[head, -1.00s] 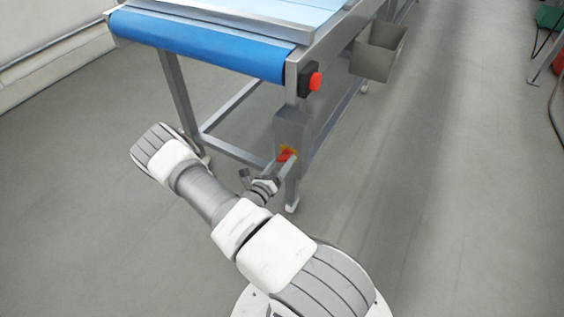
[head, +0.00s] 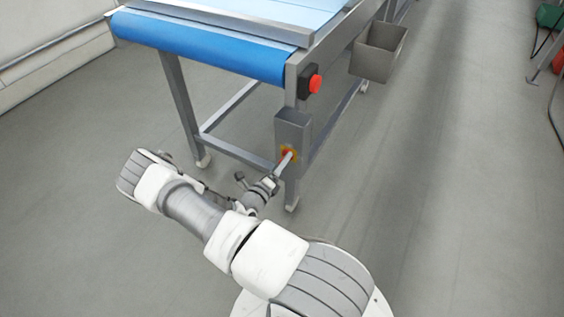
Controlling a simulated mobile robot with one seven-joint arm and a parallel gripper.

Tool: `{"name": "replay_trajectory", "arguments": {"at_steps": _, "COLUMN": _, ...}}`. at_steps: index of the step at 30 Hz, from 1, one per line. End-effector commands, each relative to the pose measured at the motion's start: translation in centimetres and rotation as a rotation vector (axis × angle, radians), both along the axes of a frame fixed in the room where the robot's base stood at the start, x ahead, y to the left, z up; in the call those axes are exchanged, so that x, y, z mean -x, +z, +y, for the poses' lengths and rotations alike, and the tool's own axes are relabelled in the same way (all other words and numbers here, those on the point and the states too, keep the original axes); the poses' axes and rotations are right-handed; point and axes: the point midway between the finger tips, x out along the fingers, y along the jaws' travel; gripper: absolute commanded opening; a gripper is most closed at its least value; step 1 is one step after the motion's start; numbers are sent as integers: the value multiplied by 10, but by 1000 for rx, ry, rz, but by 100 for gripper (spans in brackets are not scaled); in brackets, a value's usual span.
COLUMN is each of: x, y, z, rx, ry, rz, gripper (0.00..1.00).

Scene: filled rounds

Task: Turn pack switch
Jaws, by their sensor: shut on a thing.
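The pack switch (head: 288,152) is a small red knob on a yellow plate. It sits on the front of a grey metal box (head: 292,128) on the conveyor's near leg. My gripper (head: 287,160) reaches up to it from the lower left. Its pale fingers are shut on the switch knob and cover much of it. The knob's exact angle is too small and too hidden to read.
A blue conveyor belt (head: 200,45) runs above on a steel frame. A red push button (head: 315,84) sits on its corner above the box. A grey metal bin (head: 379,52) hangs at the right. The floor (head: 430,200) to the right is clear.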

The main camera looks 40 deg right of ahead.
Motion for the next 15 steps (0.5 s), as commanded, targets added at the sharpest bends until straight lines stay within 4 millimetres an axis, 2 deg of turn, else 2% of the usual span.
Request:
{"name": "replay_trajectory", "arguments": {"at_steps": 12, "x": 1, "y": -1, "z": 0, "rx": 2, "ry": -1, "rz": 9, "gripper": 14}}
{"name": "replay_trajectory", "arguments": {"at_steps": 13, "x": 1, "y": -1, "z": 0, "rx": 2, "ry": -1, "rz": 9, "gripper": 75}}
{"name": "replay_trajectory", "arguments": {"at_steps": 15, "x": 1, "y": -1, "z": 0, "rx": 2, "ry": 0, "rz": 8, "gripper": 88}}
